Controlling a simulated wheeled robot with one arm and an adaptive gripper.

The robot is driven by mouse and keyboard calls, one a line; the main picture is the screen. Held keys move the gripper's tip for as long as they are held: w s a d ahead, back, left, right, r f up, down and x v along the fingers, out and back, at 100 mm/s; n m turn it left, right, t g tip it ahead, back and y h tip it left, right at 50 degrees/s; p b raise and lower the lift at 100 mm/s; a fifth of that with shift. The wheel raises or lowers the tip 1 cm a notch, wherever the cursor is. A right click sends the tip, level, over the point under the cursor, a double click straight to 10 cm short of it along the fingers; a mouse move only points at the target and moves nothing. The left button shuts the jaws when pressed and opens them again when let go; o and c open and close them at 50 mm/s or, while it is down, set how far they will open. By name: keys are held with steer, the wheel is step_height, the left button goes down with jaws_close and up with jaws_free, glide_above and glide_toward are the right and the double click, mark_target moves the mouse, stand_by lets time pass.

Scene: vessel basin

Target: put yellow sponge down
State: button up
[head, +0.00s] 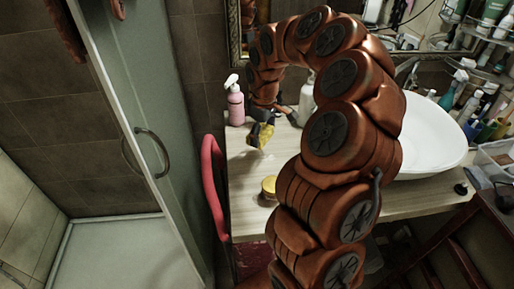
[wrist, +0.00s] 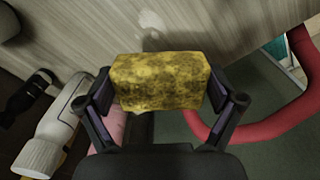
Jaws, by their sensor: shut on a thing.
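The yellow sponge (wrist: 160,82) is a worn, dark-stained block held crosswise between the two fingers of my gripper (wrist: 162,98) in the wrist view. My gripper is shut on it, one finger pad against each end. In the head view the sponge (head: 261,134) hangs from my gripper (head: 264,120) above the left part of the wooden counter (head: 245,195). Part of my gripper is hidden by the sponge and arm there. I cannot tell the exact gap between sponge and counter.
A pink pump bottle (head: 236,105) stands left of my gripper, and a white bottle (head: 306,100) right of it. A yellow round jar (head: 269,187) stands nearer the front. A red curved chair back (head: 212,185) borders the counter's left edge. A white basin (head: 430,140) is at right.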

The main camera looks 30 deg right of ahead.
steer(key=shift+m, duration=0.5)
steer(key=s+a+f+b, duration=0.1)
steer(key=s+a+b, duration=0.2)
steer(key=s+a+f+b, duration=0.1)
steer(key=a, duration=0.1)
steer(key=shift+s+a+f, duration=0.15)
steer(key=shift+s+f, duration=0.05)
steer(key=shift+f, duration=0.1)
steer(key=shift+s+a+f+b, duration=0.2)
steer(key=shift+s+a+b, duration=0.1)
steer(key=shift+s, duration=0.1)
steer(key=w+d+p, duration=0.1)
steer(key=w, duration=0.4)
steer(key=w+d+f+p, duration=0.1)
steer(key=w+d+p, duration=0.1)
steer(key=w, duration=0.3)
steer(key=w+d+p, duration=0.1)
steer(key=w+p, duration=0.1)
steer(key=w, duration=0.3)
steer(key=shift+d+f, duration=0.25)
steer(key=shift+d, duration=0.15)
steer(key=shift+f+p, duration=0.95)
steer(key=shift+f, duration=0.8)
steer(key=shift+f, duration=0.2)
steer(key=o, duration=0.9)
